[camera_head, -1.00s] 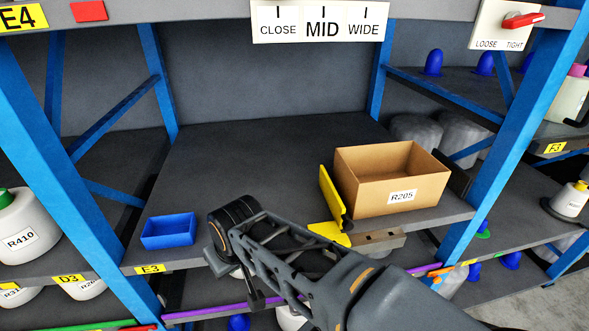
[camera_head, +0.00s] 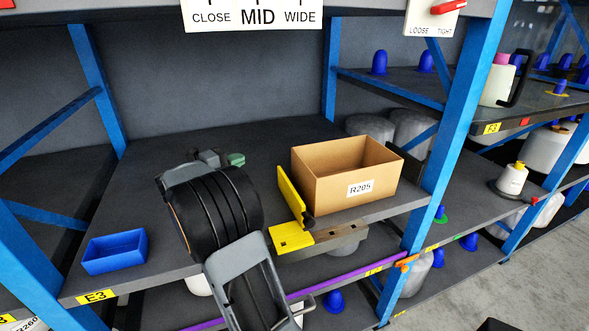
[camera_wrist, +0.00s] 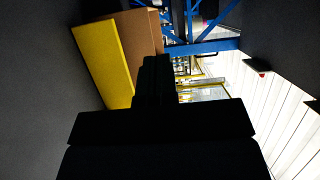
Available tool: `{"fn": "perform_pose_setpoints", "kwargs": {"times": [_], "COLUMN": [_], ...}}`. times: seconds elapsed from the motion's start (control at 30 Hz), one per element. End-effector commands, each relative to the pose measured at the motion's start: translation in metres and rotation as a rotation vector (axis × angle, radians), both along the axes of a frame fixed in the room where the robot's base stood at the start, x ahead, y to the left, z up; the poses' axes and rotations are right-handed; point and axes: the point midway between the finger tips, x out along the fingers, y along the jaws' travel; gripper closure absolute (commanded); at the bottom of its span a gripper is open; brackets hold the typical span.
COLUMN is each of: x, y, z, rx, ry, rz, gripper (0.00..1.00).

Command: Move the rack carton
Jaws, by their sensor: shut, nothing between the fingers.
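The brown open-topped carton labelled R205 (camera_head: 335,190) stands upright at the right of the middle shelf (camera_head: 185,140) in the head view. A yellow upright plate (camera_head: 291,196) is close along its left side. My gripper (camera_head: 222,158) is over the shelf, left of the plate and apart from the carton, partly hidden by my own wrist. In the wrist view the shut, empty fingers (camera_wrist: 157,68) are a dark shape. The yellow plate (camera_wrist: 103,62) and part of the carton (camera_wrist: 142,42) show beyond them at upper left.
A blue bin (camera_head: 114,252) sits at the shelf's left front. Blue posts (camera_head: 462,115) bound the bay. A CLOSE/MID/WIDE sign (camera_head: 255,16) and a LOOSE/TIGHT panel with a red lever (camera_head: 433,18) are above. The shelf's middle back is clear.

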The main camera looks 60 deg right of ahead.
Motion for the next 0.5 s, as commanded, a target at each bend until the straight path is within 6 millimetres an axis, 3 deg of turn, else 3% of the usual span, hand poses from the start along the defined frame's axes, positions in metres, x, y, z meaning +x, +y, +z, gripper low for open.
{"fn": "perform_pose_setpoints", "kwargs": {"times": [0.2,0.37,0.5], "x": [-0.033,-0.046,-0.060], "y": [0.000,-0.004,-0.021], "z": [-0.025,-0.029,-0.028], "rx": [-0.002,-0.004,-0.005], "ry": [-0.019,-0.019,-0.018], "rz": [-0.305,-0.378,-0.387], "gripper": [1.00,1.00,1.00]}}
